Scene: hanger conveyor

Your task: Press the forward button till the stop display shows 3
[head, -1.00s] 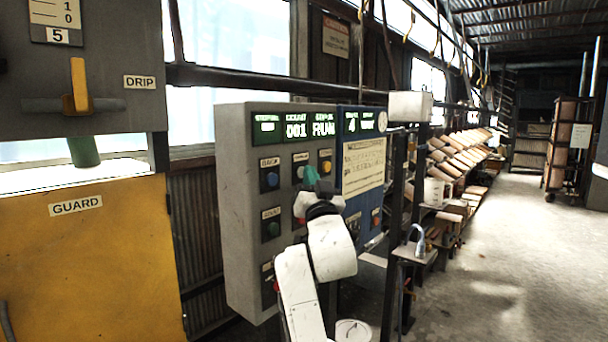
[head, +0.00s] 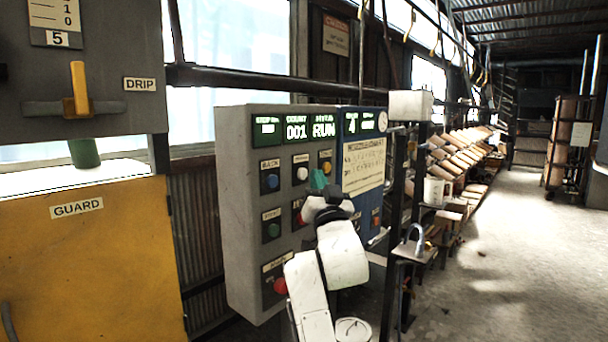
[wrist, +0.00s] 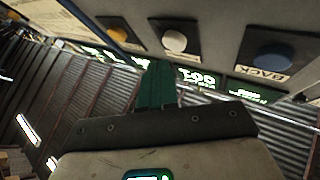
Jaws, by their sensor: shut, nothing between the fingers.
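My gripper (head: 318,180) has teal fingers, pressed together and empty. It is in front of the grey control box (head: 238,200), just below the yellow button (head: 326,167); I cannot tell if it touches anything. In the wrist view the shut fingers (wrist: 157,85) point toward the button row. The blue button (head: 270,181) is labelled BACK. A white button (head: 302,173) sits between blue and yellow. A green button (head: 273,230) is below. No forward label is readable. Displays show 001 (head: 296,130), RUN (head: 323,128) and 4 (head: 352,123); the leftmost display (head: 267,129) is unreadable.
A large red button (head: 280,286) is low on the box, and a smaller red one (head: 299,218) is partly behind my arm. A yellow guard panel (head: 90,260) stands left. A small stand (head: 415,250) is right of the box. The right floor is open.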

